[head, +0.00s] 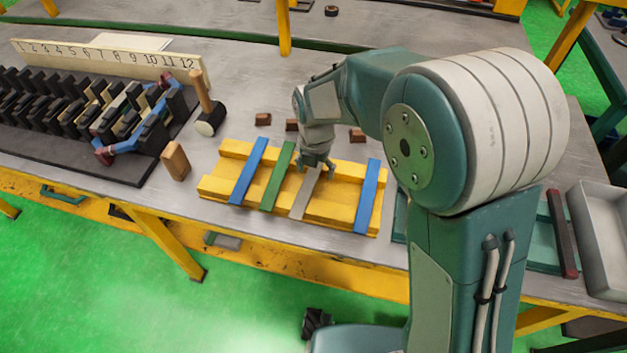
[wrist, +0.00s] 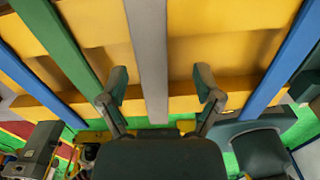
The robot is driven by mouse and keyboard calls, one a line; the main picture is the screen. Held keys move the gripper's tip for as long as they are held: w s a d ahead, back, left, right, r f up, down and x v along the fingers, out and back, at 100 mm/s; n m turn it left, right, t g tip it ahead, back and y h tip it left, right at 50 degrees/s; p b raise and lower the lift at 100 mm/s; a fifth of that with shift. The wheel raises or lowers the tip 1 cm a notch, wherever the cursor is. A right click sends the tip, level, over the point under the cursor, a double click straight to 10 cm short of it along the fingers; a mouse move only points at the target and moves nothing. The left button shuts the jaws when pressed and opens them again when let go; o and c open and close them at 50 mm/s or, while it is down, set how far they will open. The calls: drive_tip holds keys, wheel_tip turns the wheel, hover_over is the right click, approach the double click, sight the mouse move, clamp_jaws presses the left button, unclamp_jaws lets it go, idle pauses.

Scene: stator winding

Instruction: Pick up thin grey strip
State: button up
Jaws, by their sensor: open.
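The thin grey strip (head: 304,194) lies across the yellow wooden rack, between a green strip (head: 278,176) and a blue strip (head: 368,197). In the wrist view the grey strip (wrist: 149,60) runs from the top edge down between my fingers. My gripper (head: 316,168) is above the strip's far part in the head view. In the wrist view my gripper (wrist: 164,85) is open, with one finger on each side of the grey strip and gaps on both sides. I cannot tell how high the fingertips are above it.
The yellow rack (head: 335,207) also carries another blue strip (head: 248,171) at left. A mallet (head: 208,110), a wooden block (head: 175,160) and small brown blocks (head: 263,119) stand around it. A numbered board (head: 100,60) and black parts are at left; a grey tray (head: 600,225) is at right.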

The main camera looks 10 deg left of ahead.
sight(310, 176)
drive_tip(key=shift+a+f, duration=0.2)
drive_tip(key=shift+a, duration=0.3)
drive_tip(key=shift+a+f, duration=0.2)
drive_tip(key=shift+a, duration=0.25)
drive_tip(key=shift+d+r, duration=0.1)
drive_tip(key=shift+d, duration=0.35)
drive_tip(key=c, duration=0.8)
drive_tip(key=shift+d, duration=0.25)
drive_tip(key=c, duration=0.3)
drive_tip(key=shift+d, duration=0.15)
clamp_jaws()
drive_tip(key=shift+s+a, duration=0.15)
drive_tip(key=shift+a, duration=0.25)
drive_tip(key=shift+r, duration=0.35)
wheel_tip(310, 176, up, 3)
drive_tip(key=shift+f, duration=0.15)
drive_tip(key=s+a+r, duration=0.1)
drive_tip(key=s+r, duration=0.8)
drive_tip(key=s, duration=0.4)
drive_tip(key=shift+s+r, duration=0.3)
drive_tip(key=shift+s, duration=0.1)
drive_tip(key=o, duration=1.1)
unclamp_jaws()
drive_tip(key=shift+c, duration=0.2)
